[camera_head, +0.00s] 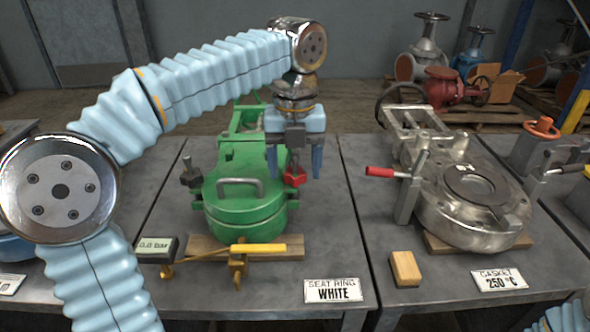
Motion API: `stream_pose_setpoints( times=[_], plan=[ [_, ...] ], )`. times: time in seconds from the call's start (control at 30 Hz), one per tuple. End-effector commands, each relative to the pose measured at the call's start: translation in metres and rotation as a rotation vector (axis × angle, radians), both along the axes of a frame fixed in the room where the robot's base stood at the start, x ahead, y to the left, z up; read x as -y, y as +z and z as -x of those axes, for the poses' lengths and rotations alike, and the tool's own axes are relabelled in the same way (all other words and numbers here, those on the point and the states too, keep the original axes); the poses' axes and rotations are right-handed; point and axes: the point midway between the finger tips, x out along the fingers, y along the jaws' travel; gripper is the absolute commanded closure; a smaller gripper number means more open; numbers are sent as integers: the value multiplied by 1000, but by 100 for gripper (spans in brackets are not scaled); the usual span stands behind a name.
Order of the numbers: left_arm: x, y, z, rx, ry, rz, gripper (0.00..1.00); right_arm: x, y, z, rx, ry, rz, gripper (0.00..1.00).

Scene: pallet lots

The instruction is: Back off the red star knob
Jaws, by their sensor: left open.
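The red star knob (294,177) sits at the right side of the green round-lidded body (243,205), which rests on a wooden block on the middle table. My left gripper (295,168) points down over the knob. Its fingers are open, one to each side of the knob in the picture, and neither visibly touches it. I cannot tell whether the knob is between the fingertips or a little behind them. A black star knob (190,175) is at the left side of the green body. My right gripper is out of view.
In front of the green body are a gauge box (157,249), a yellow-handled valve (258,248) and a "SEAT RING WHITE" sign (333,291).

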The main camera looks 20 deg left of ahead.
Motion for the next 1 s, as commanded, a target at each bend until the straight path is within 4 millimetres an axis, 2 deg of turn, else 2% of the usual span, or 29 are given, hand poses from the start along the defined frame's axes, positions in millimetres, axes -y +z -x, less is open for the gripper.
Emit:
stream_pose_setpoints(
  times=[0.3, 0.67, 1.0],
  plan=[
    [0, -3, 0, 0, 0, 1, 32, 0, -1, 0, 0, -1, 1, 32],
    [0, -3, 0, 0, 0, 0, 87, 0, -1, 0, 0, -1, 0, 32],
    [0, -1, 0, 0, 50, 0, 88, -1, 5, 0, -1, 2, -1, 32]
  ],
)
